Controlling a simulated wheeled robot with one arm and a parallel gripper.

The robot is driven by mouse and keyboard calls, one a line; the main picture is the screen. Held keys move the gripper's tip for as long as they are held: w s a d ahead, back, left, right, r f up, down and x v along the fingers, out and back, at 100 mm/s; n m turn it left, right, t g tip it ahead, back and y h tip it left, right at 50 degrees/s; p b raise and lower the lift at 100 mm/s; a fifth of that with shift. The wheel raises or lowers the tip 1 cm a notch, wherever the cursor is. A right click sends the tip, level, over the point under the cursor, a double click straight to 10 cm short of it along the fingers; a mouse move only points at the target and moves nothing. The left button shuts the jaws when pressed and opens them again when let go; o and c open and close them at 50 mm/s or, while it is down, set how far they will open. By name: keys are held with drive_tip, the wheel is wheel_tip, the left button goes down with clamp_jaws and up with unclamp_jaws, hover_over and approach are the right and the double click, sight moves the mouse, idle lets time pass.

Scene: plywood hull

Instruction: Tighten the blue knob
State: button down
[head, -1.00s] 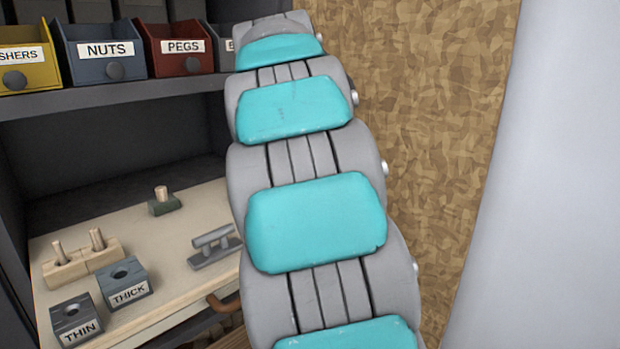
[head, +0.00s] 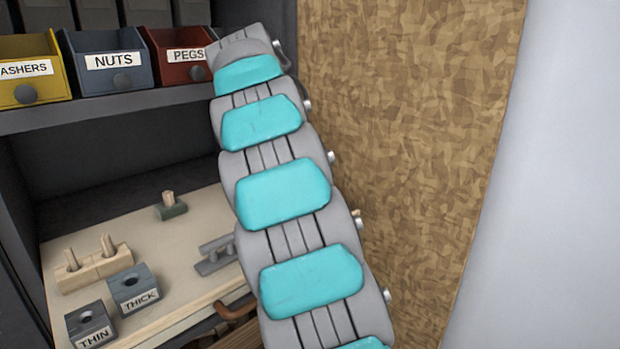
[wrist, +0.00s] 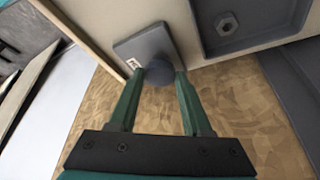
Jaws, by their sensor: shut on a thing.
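In the wrist view my gripper (wrist: 163,73) has its two green fingers on either side of a round, dark blue-grey knob (wrist: 158,75). The fingers are shut on the knob, which sits in front of a grey square plate (wrist: 137,46) with a small white label. The plate is on a pale panel. In the head view my arm hides the gripper and the knob, so only the wrist view shows the hold.
A dark tray (wrist: 285,12) with a hex nut (wrist: 228,24) lies near the plate. A shelf holds the NUTS bin (head: 105,85) and others. Below, a wooden bench (head: 185,240) carries the THICK block (head: 133,280), the THIN block (head: 90,322) and pegs. A brown patterned panel (head: 420,150) stands right.

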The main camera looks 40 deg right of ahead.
drive_tip(key=shift+w+r+m+p, duration=0.1)
drive_tip(key=shift+r+m+p, duration=0.1)
drive_tip(key=shift+m+p, duration=0.35)
drive_tip(key=shift+f+m+g, duration=0.1)
drive_tip(key=shift+m+g, duration=0.15)
drive_tip(key=shift+g, duration=0.05)
drive_tip(key=shift+c, duration=1.7)
unclamp_jaws()
